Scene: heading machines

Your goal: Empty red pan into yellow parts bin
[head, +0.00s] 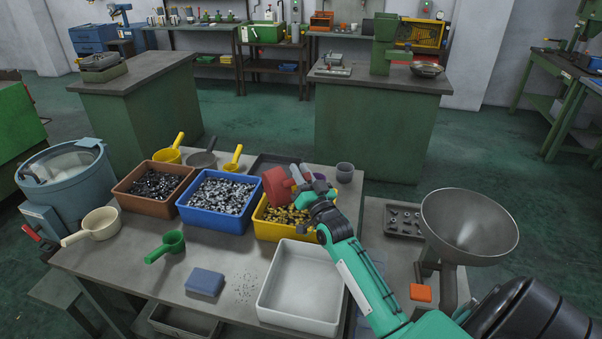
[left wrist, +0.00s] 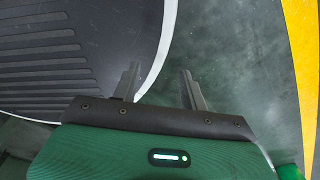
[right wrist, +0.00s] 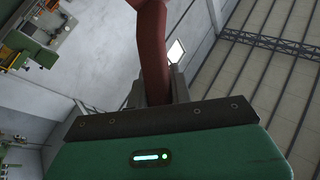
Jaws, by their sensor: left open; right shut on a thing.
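The red pan (head: 278,187) is in the head view, tilted on its side above the yellow parts bin (head: 270,231). The bin holds brass-coloured parts, partly hidden by my right arm. My right gripper (head: 307,188) is shut on the pan's handle, and the red handle (right wrist: 153,55) rises between its fingers in the right wrist view. The inside of the pan is turned away, so I cannot tell whether anything is in it. My left gripper (left wrist: 158,82) is open and empty in the left wrist view, above the floor beside a dark ribbed surface.
A blue bin (head: 216,203) and a brown bin (head: 153,185) of metal parts stand left of the yellow bin. An empty white bin (head: 302,285) is in front. A green scoop (head: 168,245) and a blue block (head: 205,282) lie front left. A metal funnel (head: 468,228) stands at right.

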